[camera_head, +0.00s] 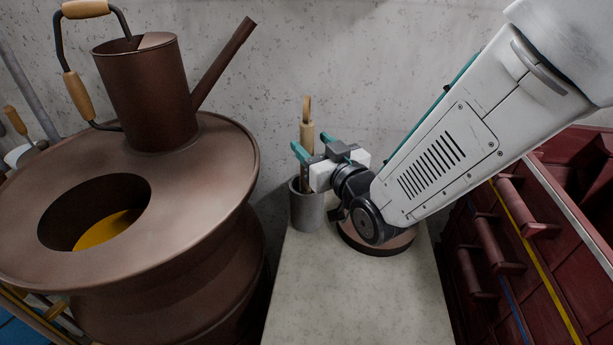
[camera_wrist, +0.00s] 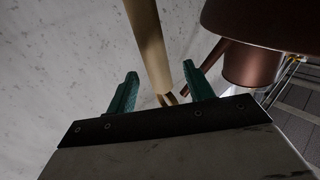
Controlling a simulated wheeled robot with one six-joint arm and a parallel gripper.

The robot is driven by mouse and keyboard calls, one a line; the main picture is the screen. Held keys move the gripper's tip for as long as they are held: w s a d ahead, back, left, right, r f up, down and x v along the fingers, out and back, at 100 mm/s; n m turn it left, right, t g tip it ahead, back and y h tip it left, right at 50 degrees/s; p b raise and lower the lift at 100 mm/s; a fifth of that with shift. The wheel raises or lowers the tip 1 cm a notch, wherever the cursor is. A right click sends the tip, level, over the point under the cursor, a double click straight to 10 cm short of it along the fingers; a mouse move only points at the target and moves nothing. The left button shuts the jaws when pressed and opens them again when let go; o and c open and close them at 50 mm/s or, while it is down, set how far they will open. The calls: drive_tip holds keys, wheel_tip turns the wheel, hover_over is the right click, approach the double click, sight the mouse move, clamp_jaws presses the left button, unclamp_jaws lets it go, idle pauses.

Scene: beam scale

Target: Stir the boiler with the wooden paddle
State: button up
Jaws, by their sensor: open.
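The boiler (camera_head: 215,165) is a wide brown metal vessel at the left in the head view. Its round opening shows yellow contents (camera_head: 105,232). A grey cup (camera_head: 306,212) stands on the pale counter and holds an upright tool with a wooden handle (camera_head: 307,132), seemingly the paddle; its lower end is hidden in the cup. My gripper (camera_head: 318,152) is open beside the handle, just above the cup. In the wrist view the wooden handle (camera_wrist: 150,45) shows at the gap between my green fingers (camera_wrist: 146,70); I cannot tell whether they touch it.
A brown watering can (camera_head: 150,95) with a long spout stands on the boiler's top. A round brown disc (camera_head: 385,245) lies on the counter (camera_head: 355,300) under my arm. Dark red drawers (camera_head: 500,240) stand at the right. The counter's front is clear. A wall is close behind.

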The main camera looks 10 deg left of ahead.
sight(303, 132)
drive_tip(key=x, duration=0.5)
drive_tip(key=shift+w+a+r, duration=0.1)
drive_tip(key=shift+w+r, duration=0.05)
drive_tip(key=shift+w, duration=0.2)
clamp_jaws()
